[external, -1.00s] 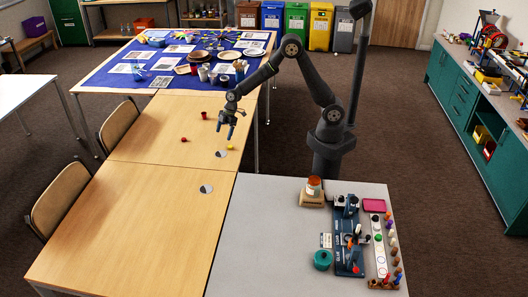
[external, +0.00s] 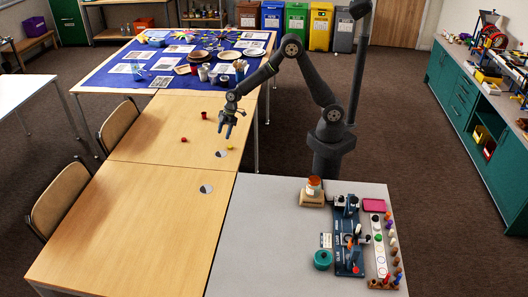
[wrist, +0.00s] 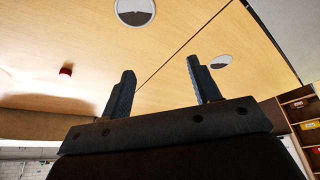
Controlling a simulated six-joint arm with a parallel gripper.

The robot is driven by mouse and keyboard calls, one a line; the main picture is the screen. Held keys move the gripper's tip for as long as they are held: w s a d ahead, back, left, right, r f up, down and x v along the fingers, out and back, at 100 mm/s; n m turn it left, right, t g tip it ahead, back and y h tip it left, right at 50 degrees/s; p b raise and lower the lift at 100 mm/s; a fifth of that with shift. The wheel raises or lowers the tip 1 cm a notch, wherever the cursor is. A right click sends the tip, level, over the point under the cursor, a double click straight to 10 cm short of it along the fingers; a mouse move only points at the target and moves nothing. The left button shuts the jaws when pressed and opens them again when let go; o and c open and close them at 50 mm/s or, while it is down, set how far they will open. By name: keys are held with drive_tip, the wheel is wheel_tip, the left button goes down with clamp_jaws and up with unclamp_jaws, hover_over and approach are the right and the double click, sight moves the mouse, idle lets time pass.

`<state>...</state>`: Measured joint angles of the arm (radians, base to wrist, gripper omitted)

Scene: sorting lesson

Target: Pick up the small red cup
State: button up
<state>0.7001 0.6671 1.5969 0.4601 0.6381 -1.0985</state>
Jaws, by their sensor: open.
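The small red cup (external: 204,115) stands upright on the far wooden table (external: 150,125) in the external view, left of my gripper (external: 224,132). My gripper is open and empty, pointing down above the table, apart from the cup. In the wrist view, the two fingers of my gripper (wrist: 161,68) are spread with nothing between them. A small red thing (wrist: 66,72) lies left of the fingers there; I cannot tell whether it is the cup or the red ball.
A red ball (external: 184,140) and a yellow ball (external: 231,148) lie nearby. Grey-and-white discs (external: 221,154) (external: 206,188) are on the wooden tables. A blue-covered table (external: 110,75) with dishes stands behind. The near wooden table is mostly clear.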

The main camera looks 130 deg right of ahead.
drive_tip(key=d+m+g+h, duration=0.1)
drive_tip(key=d+m, duration=0.4)
drive_tip(key=d, duration=0.4)
drive_tip(key=m+g+h, duration=0.4)
drive_tip(key=m+g, duration=0.1)
drive_tip(key=m, duration=1.2)
hover_over(204, 113)
drive_tip(key=w+a, duration=0.1)
drive_tip(key=a, duration=0.3)
wheel_tip(204, 113, down, 8)
drive_tip(key=shift+w+d+r, duration=0.1)
drive_tip(key=shift+d, duration=0.05)
drive_tip(key=shift+x, duration=2.85)
drive_tip(key=shift+w+d, duration=0.1)
drive_tip(key=shift+r, duration=0.1)
drive_tip(key=c, duration=1.1)
